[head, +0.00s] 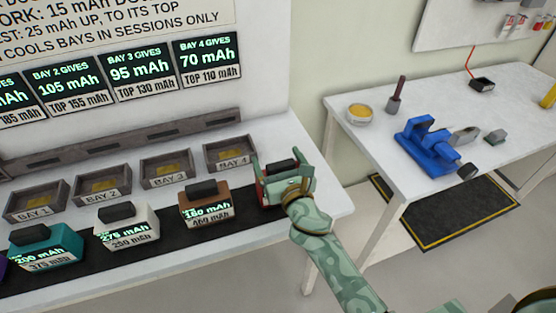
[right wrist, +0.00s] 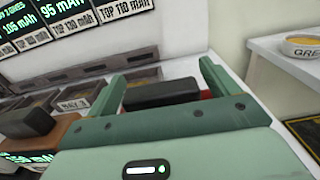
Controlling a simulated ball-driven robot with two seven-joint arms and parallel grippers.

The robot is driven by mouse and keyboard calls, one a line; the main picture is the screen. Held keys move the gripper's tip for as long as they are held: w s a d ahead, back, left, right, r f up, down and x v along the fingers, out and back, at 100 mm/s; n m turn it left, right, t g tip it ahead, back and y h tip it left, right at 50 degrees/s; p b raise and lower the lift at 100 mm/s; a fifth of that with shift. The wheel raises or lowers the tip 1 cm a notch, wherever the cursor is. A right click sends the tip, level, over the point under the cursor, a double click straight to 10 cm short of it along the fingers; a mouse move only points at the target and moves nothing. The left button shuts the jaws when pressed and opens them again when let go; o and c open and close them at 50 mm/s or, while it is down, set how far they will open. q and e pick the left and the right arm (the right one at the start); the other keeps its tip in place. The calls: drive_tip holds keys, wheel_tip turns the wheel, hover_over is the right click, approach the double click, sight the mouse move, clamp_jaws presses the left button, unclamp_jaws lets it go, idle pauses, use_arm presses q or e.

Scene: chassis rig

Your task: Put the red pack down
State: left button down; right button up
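The red pack sits at the right end of the black strip on the left table. Its black top block (head: 281,166) shows between my right gripper's fingers, with slivers of red body beside them. In the right wrist view the black block (right wrist: 162,92) lies between the two green fingers, with a little red (right wrist: 205,94) by the right finger. My right gripper (head: 284,172) is spread wide around the block, with small gaps at its ends, and looks open. It hides most of the pack's body and underside. My left gripper is not in view.
An orange pack (head: 205,201), a white pack (head: 126,228) and a teal pack (head: 47,248) stand left along the black strip (head: 165,253). Bay trays, including BAY 4 (head: 229,155), line the back. A second table (head: 375,135) with a blue device (head: 424,147) stands right.

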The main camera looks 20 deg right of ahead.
drive_tip(key=shift+r, duration=0.25)
drive_tip(key=s, duration=1.2)
drive_tip(key=shift+d+b, duration=0.25)
drive_tip(key=shift+b, duration=0.15)
drive_tip(key=shift+f, duration=0.15)
